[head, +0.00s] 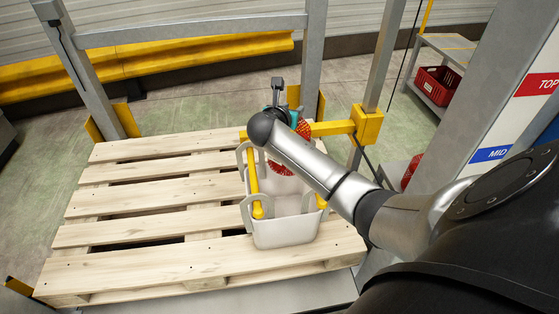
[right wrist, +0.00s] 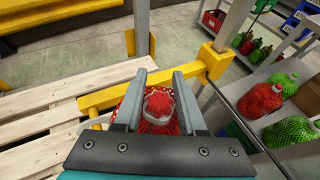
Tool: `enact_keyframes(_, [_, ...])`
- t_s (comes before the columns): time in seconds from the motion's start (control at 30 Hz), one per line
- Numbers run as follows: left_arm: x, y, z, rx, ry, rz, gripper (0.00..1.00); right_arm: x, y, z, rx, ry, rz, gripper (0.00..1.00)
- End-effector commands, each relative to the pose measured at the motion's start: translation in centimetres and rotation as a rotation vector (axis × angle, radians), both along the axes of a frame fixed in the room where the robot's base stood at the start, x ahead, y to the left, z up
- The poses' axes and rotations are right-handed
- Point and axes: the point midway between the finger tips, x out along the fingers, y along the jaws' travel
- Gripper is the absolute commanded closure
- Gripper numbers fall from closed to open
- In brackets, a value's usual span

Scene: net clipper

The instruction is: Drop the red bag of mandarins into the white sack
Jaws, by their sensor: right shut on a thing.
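The red mesh bag of mandarins (head: 280,168) hangs from my right gripper (head: 292,112), partly hidden behind my forearm. In the right wrist view, the bag's red and white top (right wrist: 158,104) sits between the two grey fingers of my right gripper (right wrist: 159,88), which is shut on it. The white sack (head: 285,234) stands open on the pallet's right side, held around yellow bars. The bag's lower part overlaps the sack's opening in the head view; I cannot tell how deep it hangs. My left gripper is not in view.
The wooden pallet (head: 150,205) is bare left of the sack. A yellow arm (head: 335,127) and grey posts stand behind and right of the sack. In the right wrist view, a shelf at right holds red bags (right wrist: 262,99) and green bags (right wrist: 291,132).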

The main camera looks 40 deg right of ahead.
Motion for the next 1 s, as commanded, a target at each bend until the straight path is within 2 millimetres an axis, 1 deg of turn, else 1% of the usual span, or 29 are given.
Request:
enact_keyframes(0.07, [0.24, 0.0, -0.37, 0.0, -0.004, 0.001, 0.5, 0.1, -0.04, -0.05, -0.003, -0.005, 0.0, 1.0])
enact_keyframes(0.33, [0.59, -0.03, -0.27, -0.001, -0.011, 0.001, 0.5, 0.1, -0.04, 0.05, -0.003, -0.005, 0.0, 1.0])
enact_keyframes(0.37, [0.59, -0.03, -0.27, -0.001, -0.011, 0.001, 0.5, 0.1, -0.04, 0.05, -0.002, -0.006, 0.001, 0.58])
enact_keyframes(0.63, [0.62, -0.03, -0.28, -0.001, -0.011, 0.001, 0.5, 0.05, 0.0, -0.11, 0.0, -0.004, 0.0, 0.27])
enact_keyframes(0.67, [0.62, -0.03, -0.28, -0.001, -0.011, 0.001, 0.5, 0.05, -0.01, -0.12, 0.0, -0.003, 0.0, 0.25])
enact_keyframes(0.87, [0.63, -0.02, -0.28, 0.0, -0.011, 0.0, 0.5, -0.05, 0.04, -0.4, 0.001, 0.003, 0.0, 0.25])
enact_keyframes(1.0, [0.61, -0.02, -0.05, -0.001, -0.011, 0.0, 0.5, -0.21, 0.39, -0.12, 0.001, 0.003, 0.001, 0.25])
